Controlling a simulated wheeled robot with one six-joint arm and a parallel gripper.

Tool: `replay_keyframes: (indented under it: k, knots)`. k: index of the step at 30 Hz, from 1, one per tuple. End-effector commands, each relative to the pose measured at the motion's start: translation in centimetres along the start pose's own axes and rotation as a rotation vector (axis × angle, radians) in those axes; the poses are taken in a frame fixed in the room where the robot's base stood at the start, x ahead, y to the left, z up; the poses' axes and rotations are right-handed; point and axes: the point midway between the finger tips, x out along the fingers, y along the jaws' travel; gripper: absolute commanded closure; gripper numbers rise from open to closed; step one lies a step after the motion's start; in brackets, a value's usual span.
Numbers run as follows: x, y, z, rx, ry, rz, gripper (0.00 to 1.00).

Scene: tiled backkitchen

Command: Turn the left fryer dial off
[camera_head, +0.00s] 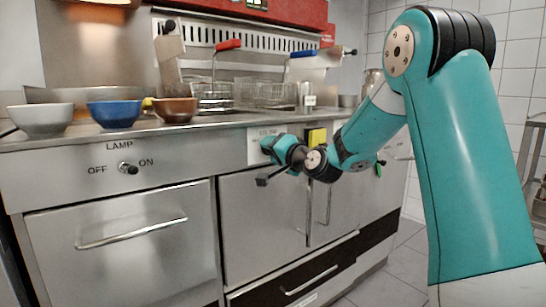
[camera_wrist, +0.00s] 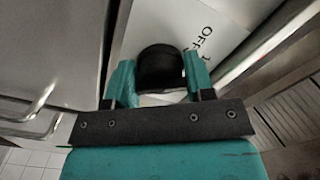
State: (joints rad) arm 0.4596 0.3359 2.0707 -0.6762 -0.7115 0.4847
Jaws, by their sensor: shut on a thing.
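In the wrist view a black dial (camera_wrist: 160,68) sits on a pale panel (camera_wrist: 185,22) with the letters OFF printed beside it. My gripper (camera_wrist: 160,82) has its teal fingers on both sides of the dial and is shut on it. The direction the dial points cannot be told. In the head view my gripper (camera_head: 268,150) is at the counter's front panel, by a white label plate (camera_head: 258,134). The dial is hidden there behind the gripper.
A lamp switch (camera_head: 128,168) marked OFF and ON is on the panel to the left. A yellow plate (camera_head: 316,136) is right of my gripper. Several bowls stand on the counter, left of the fryer baskets (camera_head: 212,92). Cabinet handles (camera_head: 308,210) stick out below.

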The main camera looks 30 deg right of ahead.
Motion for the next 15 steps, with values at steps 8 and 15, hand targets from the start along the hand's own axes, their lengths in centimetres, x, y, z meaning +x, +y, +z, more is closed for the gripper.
replay_keyframes:
  k: [8, 15]
  knots:
    - [-0.02, 0.34, 0.18, -0.222, 0.002, -0.002, 0.75]
    - [-0.03, 0.33, 0.10, -0.366, 0.001, -0.001, 0.75]
